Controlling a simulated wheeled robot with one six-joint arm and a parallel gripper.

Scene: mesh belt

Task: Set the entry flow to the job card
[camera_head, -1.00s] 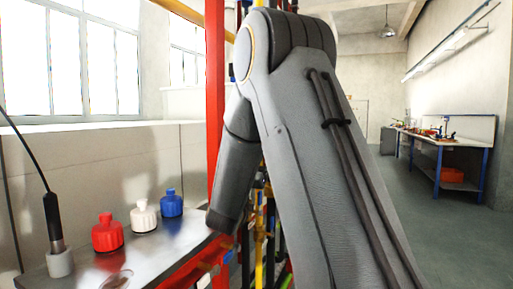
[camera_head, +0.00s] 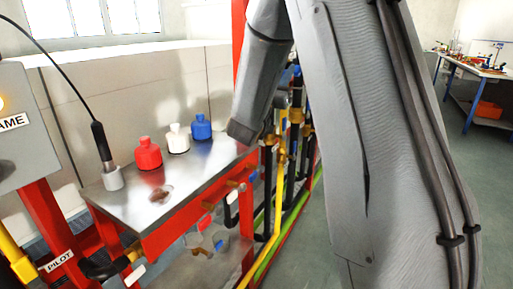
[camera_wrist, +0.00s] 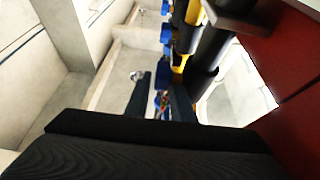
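In the head view, black and yellow upright pipes (camera_head: 278,180) with brass and blue fittings stand behind my arm, inside a red frame. Small handled valves with coloured tags (camera_head: 205,222) sit below the bench's front edge. A black-handled valve (camera_head: 100,268) is at the lower left beside a PILOT label (camera_head: 60,262). I cannot make out a job card or an entry-flow label. My gripper (camera_wrist: 161,92) shows in the wrist view, its two dark fingers apart and nothing visibly held. Blue fittings and pipes (camera_wrist: 205,55) lie beyond it. The head view does not show the gripper.
A steel-topped red bench (camera_head: 140,207) carries a red bottle (camera_head: 148,155), a white bottle (camera_head: 178,140), a blue bottle (camera_head: 201,128) and a black wand in a holder (camera_head: 103,150). A grey panel (camera_head: 22,150) reading "AME" stands left.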

